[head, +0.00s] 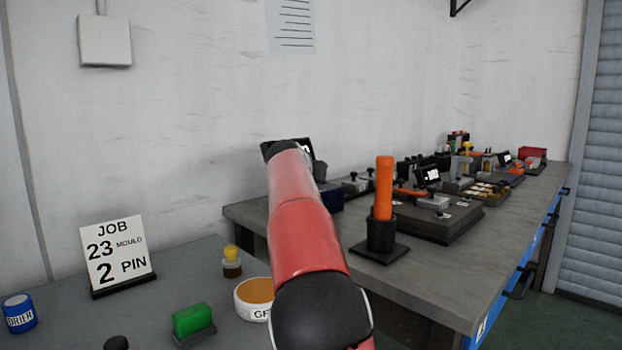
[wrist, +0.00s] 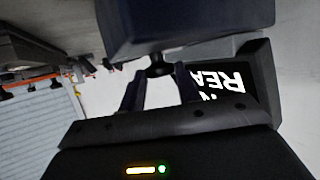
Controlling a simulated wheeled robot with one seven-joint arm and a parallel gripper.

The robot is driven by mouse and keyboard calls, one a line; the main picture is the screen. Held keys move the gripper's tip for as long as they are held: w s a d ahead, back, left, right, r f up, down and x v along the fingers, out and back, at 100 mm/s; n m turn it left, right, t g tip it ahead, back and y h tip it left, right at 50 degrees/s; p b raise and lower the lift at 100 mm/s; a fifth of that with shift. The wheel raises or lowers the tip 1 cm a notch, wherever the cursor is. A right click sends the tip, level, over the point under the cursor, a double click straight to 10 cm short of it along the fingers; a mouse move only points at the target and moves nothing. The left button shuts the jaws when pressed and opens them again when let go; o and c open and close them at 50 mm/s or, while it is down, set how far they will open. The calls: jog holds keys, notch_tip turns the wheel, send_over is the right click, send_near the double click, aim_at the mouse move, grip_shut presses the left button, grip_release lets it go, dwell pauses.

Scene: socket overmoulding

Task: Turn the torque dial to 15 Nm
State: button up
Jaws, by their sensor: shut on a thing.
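In the wrist view, a small dark knob (wrist: 158,69), which looks like the torque dial, sits at the lower edge of a dark blue box (wrist: 185,24). My gripper (wrist: 160,76) has a finger on each side of this knob and is shut on it. No scale or pointer can be read, so I cannot tell the setting. A dark display (wrist: 222,84) beside the box shows white letters, partly cut off and tilted. In the head view my red arm hides the gripper and knob; part of the dark blue box (head: 329,196) shows beside the arm.
An orange-handled tool (head: 384,190) stands upright in a black holder on the grey bench (head: 447,265). Several fixtures and small screens fill the bench farther right. A job card (head: 116,251), a green block (head: 192,319) and a round tub (head: 253,297) stand on the nearer table.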

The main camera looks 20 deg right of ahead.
jog(key=m+g+h+p, duration=0.2)
jog(key=m+g+p, duration=0.1)
jog(key=shift+w+a+r+h, duration=0.2)
jog(key=shift+w+a+h, duration=0.1)
jog(key=shift+h, duration=0.1)
jog(key=shift+f+m+g+h+p, duration=0.1)
jog(key=shift+m+g+h+p, duration=0.2)
jog(key=shift+m+g+p, duration=0.4)
jog(key=shift+f+m, duration=0.1)
jog(key=shift+m, duration=0.2)
jog(key=o, duration=0.9)
jog(key=shift+a, duration=0.1)
jog(key=v, duration=0.7)
jog(key=shift+a+b, duration=0.25)
jog(key=shift+b, duration=0.15)
jog(key=shift+o, duration=0.2)
jog(key=shift+s, duration=0.1)
